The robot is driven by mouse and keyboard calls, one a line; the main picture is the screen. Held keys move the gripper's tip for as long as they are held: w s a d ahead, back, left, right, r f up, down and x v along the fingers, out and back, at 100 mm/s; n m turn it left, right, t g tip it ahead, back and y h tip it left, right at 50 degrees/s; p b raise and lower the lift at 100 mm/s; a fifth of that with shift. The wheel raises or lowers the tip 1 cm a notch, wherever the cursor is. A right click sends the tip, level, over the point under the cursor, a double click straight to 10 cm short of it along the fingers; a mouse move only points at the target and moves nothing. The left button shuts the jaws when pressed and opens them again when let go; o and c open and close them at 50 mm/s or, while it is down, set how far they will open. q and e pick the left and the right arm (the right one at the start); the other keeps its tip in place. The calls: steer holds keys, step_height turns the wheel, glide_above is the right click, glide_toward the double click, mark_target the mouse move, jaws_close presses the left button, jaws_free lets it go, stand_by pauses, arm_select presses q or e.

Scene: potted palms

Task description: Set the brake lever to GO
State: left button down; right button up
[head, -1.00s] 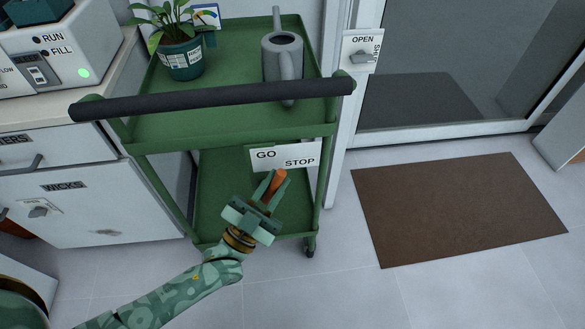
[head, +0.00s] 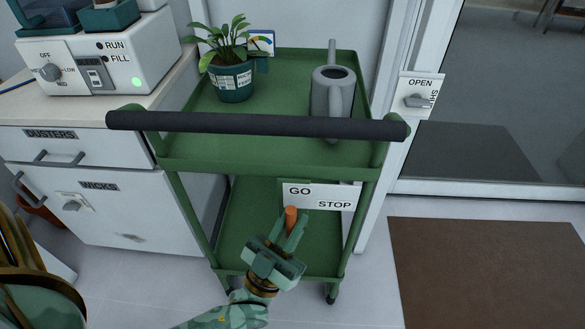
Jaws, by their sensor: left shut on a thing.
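The brake lever has an orange grip (head: 291,213) and stands below a white plate (head: 318,197) on the green cart (head: 265,153). The plate reads GO at its left and STOP at its right. My left gripper (head: 291,227) comes up from below and is shut on the grip, one finger on each side. The fingers hide the lower part of the lever. My right gripper is not in view.
A potted plant (head: 232,79) and a grey watering can (head: 333,93) stand on the cart's top shelf. The dark push handle (head: 260,125) crosses above the plate. White drawers (head: 80,147) are at left, a brown mat (head: 490,270) at right.

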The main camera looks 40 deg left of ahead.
arm_select(q)
steer(key=shift+f, duration=0.1)
steer(key=c, duration=1.3)
jaws_free()
steer(key=b+v, duration=0.1)
steer(key=v, duration=1.5)
steer(key=shift+s+f, duration=0.1)
steer(key=shift+f, duration=0.05)
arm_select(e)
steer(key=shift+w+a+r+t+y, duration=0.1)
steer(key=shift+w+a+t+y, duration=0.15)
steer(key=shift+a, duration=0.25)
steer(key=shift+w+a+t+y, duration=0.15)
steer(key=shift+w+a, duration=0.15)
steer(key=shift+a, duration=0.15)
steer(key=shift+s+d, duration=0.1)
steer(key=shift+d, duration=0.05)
